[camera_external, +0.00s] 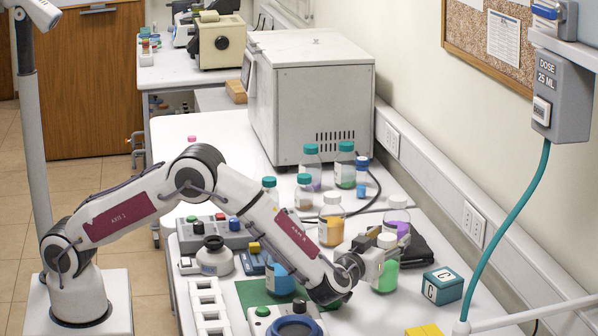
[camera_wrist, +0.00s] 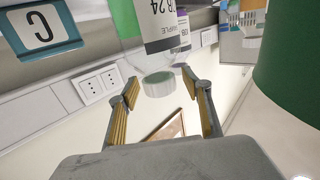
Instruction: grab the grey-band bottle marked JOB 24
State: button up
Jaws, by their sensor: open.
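A bottle with a white cap and green contents (camera_external: 386,274) stands on the bench in the external view, right at my gripper (camera_external: 366,263). The picture there is upside down. Its white cap (camera_wrist: 159,84) appears between the two open fingers of my gripper (camera_wrist: 160,88). Whether the fingers touch the bottle cannot be told.
An orange-filled bottle (camera_external: 331,219) and several teal-capped bottles stand further back. A blue-filled bottle (camera_external: 281,279) is left of my wrist. A large dark green surface (camera_wrist: 292,70) fills the wrist view's right.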

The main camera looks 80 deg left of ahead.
dwell(0.4)
grip_shut()
jog(key=shift+r, duration=0.2)
jog(key=shift+r, duration=4.9)
